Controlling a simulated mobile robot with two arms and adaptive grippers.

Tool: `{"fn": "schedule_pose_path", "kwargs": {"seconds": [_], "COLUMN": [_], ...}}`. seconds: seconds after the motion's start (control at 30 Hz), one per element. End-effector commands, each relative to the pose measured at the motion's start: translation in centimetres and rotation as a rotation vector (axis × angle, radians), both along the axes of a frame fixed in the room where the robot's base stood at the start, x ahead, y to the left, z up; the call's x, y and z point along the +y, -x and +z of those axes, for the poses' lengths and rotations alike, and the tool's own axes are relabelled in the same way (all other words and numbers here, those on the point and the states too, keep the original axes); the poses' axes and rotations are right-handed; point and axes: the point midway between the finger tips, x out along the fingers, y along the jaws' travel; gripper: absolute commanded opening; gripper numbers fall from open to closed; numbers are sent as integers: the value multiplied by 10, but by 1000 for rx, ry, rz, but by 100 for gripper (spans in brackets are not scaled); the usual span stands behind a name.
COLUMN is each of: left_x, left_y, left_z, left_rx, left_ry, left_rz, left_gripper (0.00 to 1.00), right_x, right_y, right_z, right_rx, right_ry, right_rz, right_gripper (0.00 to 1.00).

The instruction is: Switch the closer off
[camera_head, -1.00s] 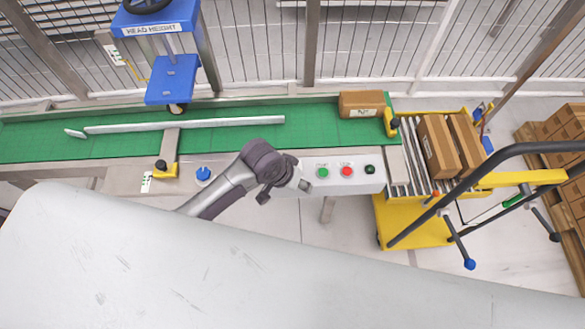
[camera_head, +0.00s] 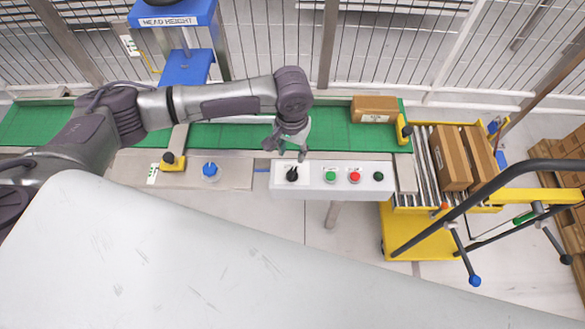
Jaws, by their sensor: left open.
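A white control panel (camera_head: 312,187) is fixed along the front of the conveyor. It has a black rotary knob (camera_head: 292,174) at its left end, then a green button (camera_head: 330,177), a red button (camera_head: 354,178) and a dark button (camera_head: 378,177). My left gripper (camera_head: 285,155) is open and empty, pointing down just behind the black knob. I cannot tell its height above the panel. My right gripper is out of view. Which control belongs to the closer cannot be read. The blue machine (camera_head: 172,18) labelled HEAD HEIGHT stands over the belt at the back left.
A green conveyor belt (camera_head: 230,136) carries a brown box (camera_head: 374,108) near its right end. A blue knob (camera_head: 210,170) and a yellow bracket (camera_head: 172,163) sit left of the panel. A yellow roller cart (camera_head: 420,246) with boxes (camera_head: 452,157) stands at the right.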

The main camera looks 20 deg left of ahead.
Motion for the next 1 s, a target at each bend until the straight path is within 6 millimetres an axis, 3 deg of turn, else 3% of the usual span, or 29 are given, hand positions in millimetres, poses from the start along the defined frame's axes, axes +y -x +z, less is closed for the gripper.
{"fn": "schedule_pose_path", "kwargs": {"seconds": [0.3,0.5,0.9,1.0], "left_x": [0,-1,-1,-1], "left_y": [1,0,0,0], "left_z": [-69,-95,-103,-103], "left_rx": [1,-1,-2,-2], "left_ry": [0,1,1,1], "left_rz": [-1,-2,-2,-2], "left_gripper": [42,42,42,28], "right_x": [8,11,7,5], "right_y": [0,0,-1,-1], "right_z": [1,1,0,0], "right_rx": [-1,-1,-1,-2], "right_ry": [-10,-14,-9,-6], "right_rz": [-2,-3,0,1], "right_gripper": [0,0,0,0]}}
